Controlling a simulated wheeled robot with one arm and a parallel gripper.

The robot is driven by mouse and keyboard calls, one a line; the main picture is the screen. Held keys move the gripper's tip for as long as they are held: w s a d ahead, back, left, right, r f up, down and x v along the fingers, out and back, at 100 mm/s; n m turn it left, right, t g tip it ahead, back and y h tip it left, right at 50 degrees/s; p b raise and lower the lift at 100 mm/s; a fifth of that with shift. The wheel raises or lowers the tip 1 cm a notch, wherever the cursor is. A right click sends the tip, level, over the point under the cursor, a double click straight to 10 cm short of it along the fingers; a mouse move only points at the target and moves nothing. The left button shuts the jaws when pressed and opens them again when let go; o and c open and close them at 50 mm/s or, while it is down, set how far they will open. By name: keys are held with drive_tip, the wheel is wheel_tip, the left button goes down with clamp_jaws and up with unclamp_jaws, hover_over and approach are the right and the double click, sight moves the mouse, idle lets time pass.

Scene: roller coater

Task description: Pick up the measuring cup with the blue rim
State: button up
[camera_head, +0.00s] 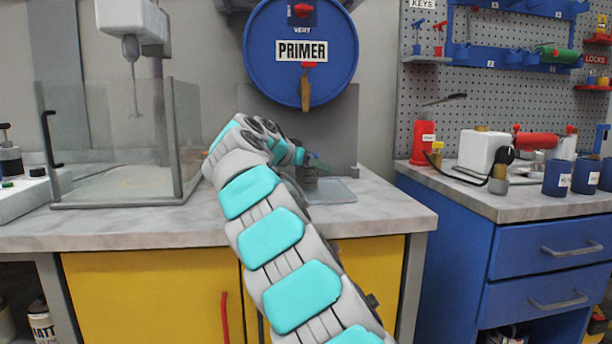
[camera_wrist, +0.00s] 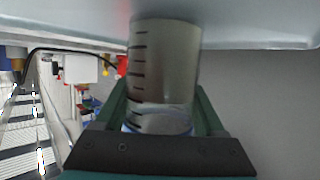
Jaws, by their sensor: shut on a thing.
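The measuring cup (camera_wrist: 165,65) fills the middle of the wrist view, clear grey with dark graduation marks. A bluish band (camera_wrist: 160,128) shows at its end nearest my gripper. My gripper (camera_wrist: 160,90) is shut on the cup, with one green finger on each side. In the head view my gripper (camera_head: 305,160) is small and partly hidden by my arm, above the right part of the counter. The cup is hard to make out there. A pale tray (camera_wrist: 255,25) lies behind the cup's far end in the wrist view; I cannot tell whether they touch.
The tray also shows on the marble counter (camera_head: 130,230) in the head view (camera_head: 335,190). A glass-walled enclosure (camera_head: 120,145) stands to the left. A blue PRIMER drum (camera_head: 300,75) hangs above. The blue bench (camera_head: 540,205) at right holds a red bottle (camera_head: 424,138) and blue cups (camera_head: 557,178).

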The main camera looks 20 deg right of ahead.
clamp_jaws()
drive_tip(key=shift+r, duration=0.2)
